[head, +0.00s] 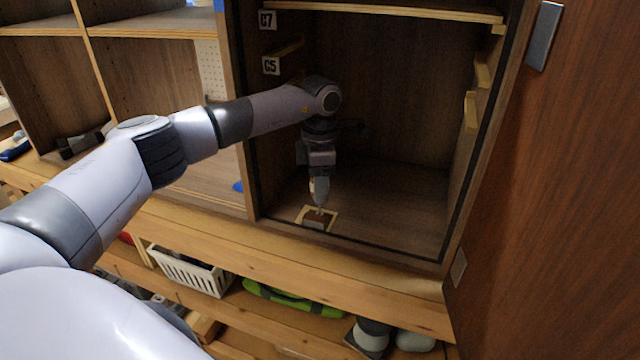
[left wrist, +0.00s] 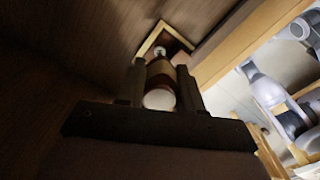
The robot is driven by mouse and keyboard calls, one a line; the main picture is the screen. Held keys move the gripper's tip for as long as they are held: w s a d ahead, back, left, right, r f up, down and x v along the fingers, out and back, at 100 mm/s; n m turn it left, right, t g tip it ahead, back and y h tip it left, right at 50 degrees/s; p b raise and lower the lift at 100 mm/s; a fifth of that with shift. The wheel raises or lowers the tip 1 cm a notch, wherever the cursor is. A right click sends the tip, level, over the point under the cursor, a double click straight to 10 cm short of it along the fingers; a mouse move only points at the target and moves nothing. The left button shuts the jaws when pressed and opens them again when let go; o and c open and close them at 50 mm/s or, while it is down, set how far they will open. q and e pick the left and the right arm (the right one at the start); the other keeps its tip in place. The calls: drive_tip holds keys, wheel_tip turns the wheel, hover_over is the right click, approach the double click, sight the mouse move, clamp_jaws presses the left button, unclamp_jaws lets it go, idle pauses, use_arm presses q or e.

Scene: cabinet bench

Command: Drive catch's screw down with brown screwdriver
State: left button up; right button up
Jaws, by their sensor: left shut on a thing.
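The catch (head: 316,222), a small brown plate with a pale border, lies on the cabinet floor near its front edge. It also shows at the top of the left wrist view (left wrist: 149,43). My left gripper (head: 319,187) points down over it inside the cabinet, its two fingers shut around the brown screwdriver (left wrist: 160,98). The screwdriver's pale round butt and brown band show between the fingers. It stands roughly upright, tip down at the catch. A small bright round spot shows at the tip; the screw itself cannot be made out clearly. My right gripper is not seen.
Cabinet side walls and the front lip (head: 365,244) surround my left arm closely. An open brown door (head: 560,190) stands at the right. Below the bench are a white basket (head: 190,270) and a green case (head: 292,299). The cabinet floor right of the catch is clear.

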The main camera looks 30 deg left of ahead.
use_arm(q)
drive_tip(key=shift+f, duration=0.4)
idle(0.6)
drive_tip(key=m, duration=0.5)
drive_tip(key=shift+m, duration=0.3)
drive_tip(key=m, duration=2.3)
drive_tip(key=shift+f, duration=0.1)
